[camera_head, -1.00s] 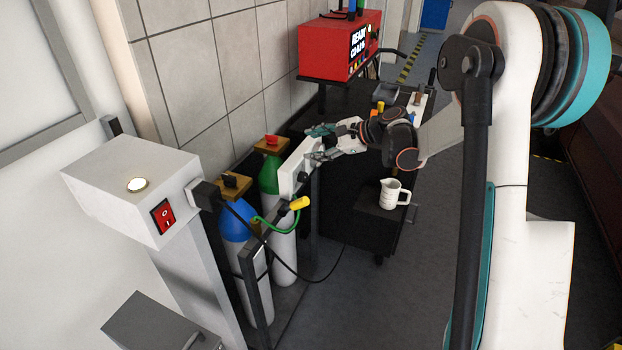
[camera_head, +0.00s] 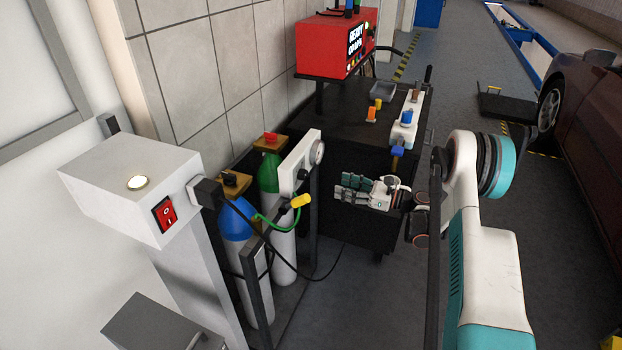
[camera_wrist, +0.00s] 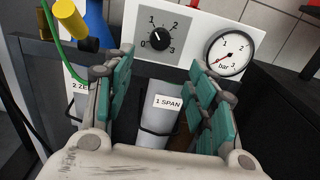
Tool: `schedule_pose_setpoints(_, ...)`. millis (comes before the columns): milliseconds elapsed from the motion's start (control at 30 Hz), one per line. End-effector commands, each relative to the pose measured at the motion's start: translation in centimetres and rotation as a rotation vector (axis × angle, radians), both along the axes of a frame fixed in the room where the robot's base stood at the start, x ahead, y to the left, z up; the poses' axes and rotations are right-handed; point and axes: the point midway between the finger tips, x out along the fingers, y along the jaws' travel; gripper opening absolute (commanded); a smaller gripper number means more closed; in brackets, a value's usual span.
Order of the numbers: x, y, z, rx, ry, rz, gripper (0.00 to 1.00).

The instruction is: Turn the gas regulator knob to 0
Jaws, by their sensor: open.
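The regulator knob (camera_wrist: 158,40) is a small black knob on a grey dial marked 0 to 3, on a white panel (camera_wrist: 197,17). Its white pointer mark is too small for me to read surely. A round bar gauge (camera_wrist: 229,53) with a red needle pointing lower left, near its zero end, sits to the right. In the head view the knob (camera_head: 304,173) faces right on the panel. My gripper (camera_head: 338,191) is open and empty, apart from the panel and to its right. In the wrist view, the fingers (camera_wrist: 160,72) are spread below the knob.
Blue (camera_head: 236,220) and green (camera_head: 268,174) gas cylinders stand behind the panel; a "1 SPAN" label (camera_wrist: 168,102) shows between my fingers. A yellow-ended green hose (camera_head: 300,201) is beside the panel. A black cart (camera_head: 340,115) and red analyser (camera_head: 337,45) stand beyond.

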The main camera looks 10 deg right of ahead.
Motion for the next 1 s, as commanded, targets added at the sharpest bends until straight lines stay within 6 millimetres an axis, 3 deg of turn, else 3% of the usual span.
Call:
schedule_pose_setpoints(600, 6.4, 9.0, -0.1, -0.003, -0.001, 0.002, 0.52)
schedule_pose_setpoints(1000, 7.7, 10.5, 0.1, -0.003, -0.001, 0.0, 0.52)
